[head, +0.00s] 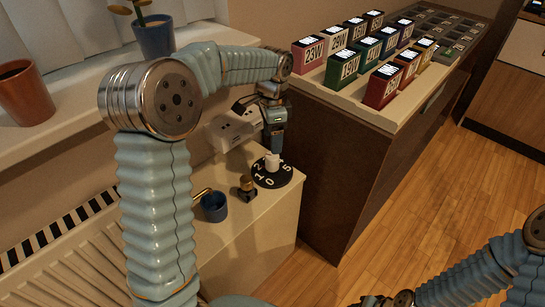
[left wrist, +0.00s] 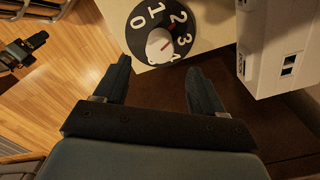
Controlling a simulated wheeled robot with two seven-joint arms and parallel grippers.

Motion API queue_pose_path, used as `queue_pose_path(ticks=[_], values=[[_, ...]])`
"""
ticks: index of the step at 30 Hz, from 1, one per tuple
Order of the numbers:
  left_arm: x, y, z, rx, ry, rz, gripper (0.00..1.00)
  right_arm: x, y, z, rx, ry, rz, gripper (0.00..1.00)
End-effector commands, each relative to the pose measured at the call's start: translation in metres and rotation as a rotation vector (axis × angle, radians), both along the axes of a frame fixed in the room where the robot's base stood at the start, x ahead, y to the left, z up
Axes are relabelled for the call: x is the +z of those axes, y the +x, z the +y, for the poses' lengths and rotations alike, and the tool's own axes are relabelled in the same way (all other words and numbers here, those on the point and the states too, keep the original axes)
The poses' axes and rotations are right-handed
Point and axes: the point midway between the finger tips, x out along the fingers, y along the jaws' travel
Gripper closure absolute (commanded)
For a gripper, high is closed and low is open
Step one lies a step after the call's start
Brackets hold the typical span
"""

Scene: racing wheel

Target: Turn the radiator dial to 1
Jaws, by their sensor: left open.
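The radiator dial (head: 272,174) is a black disc with white numbers and a pale knob in its middle, on the top of a cream cabinet. In the left wrist view the dial (left wrist: 150,20) lies just beyond my fingertips.
A white socket box (head: 232,130) stands close behind the dial. A dark bottle (head: 247,188) and a blue cup (head: 214,207) stand left of it. The radiator (head: 65,270) is at the lower left. A counter with coloured boxes (head: 383,86) rises at the right.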

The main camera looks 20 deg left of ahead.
Motion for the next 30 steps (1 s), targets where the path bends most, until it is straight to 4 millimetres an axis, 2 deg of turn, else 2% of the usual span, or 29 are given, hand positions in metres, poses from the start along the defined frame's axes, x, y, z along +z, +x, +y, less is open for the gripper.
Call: queue_pose_path(ticks=[1, 6, 12, 16, 24, 26, 30], values=[[-0.014, -0.001, 0.0, 0.001, 0.001, 0.006, 0.31, -0.002, 0.0, 0.0, 0.0, 0.0, 0.0, 0.57], [-0.052, -0.001, 0.0, 0.0, 0.0, 0.004, 0.31, -0.003, 0.0, 0.0, 0.0, 0.0, -0.001, 0.57], [-0.081, 0.0, 0.0, 0.001, 0.0, 0.003, 0.31, -0.003, 0.0, 0.0, 0.0, 0.0, -0.001, 0.57], [-0.089, 0.0, 0.0, 0.002, 0.0, 0.0, 0.31, -0.003, 0.0, 0.0, 0.0, 0.0, -0.001, 0.57], [-0.09, 0.0, 0.0, 0.001, 0.0, 0.0, 0.31, -0.003, 0.0, 0.0, 0.0, 0.0, -0.001, 0.57], [-0.09, 0.0, 0.0, 0.001, 0.0, 0.0, 0.38, -0.003, 0.0, 0.0, 0.0, 0.0, -0.001, 0.57], [-0.09, 0.0, 0.0, 0.001, 0.0, 0.0, 0.6, -0.003, 0.0, 0.0, 0.0, 0.0, -0.001, 0.57]])
